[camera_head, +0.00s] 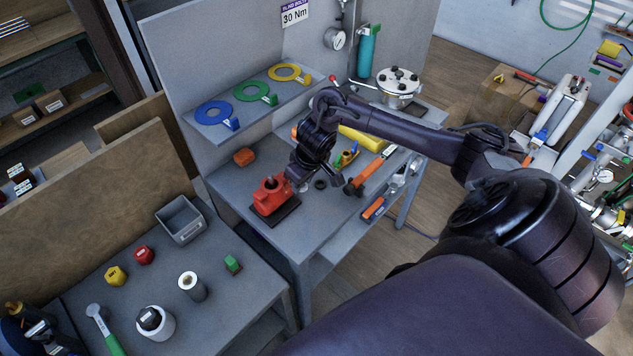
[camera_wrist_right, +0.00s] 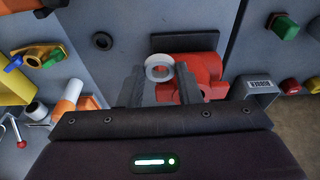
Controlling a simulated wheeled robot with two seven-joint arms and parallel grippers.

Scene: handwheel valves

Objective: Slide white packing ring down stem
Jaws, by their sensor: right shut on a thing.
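The white packing ring (camera_wrist_right: 158,60) sits between the fingertips of my right gripper (camera_wrist_right: 159,72) in the right wrist view. The gripper is shut on it. The red valve body (camera_wrist_right: 207,68) lies just beyond the ring, on a dark base plate (camera_wrist_right: 185,42). In the head view the red valve body (camera_head: 268,197) stands on the grey bench, with my right gripper (camera_head: 294,182) at its right side. The ring is hidden there. I cannot tell whether the ring is around the stem. A dark part, seemingly my left gripper (camera_head: 38,332), is cut off at the lower left; its fingers are unclear.
An orange block (camera_head: 244,157) lies behind the valve. A shelf holds blue (camera_head: 214,112), green and yellow handwheels. The left bench carries a grey bin (camera_head: 180,219) and several small parts.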

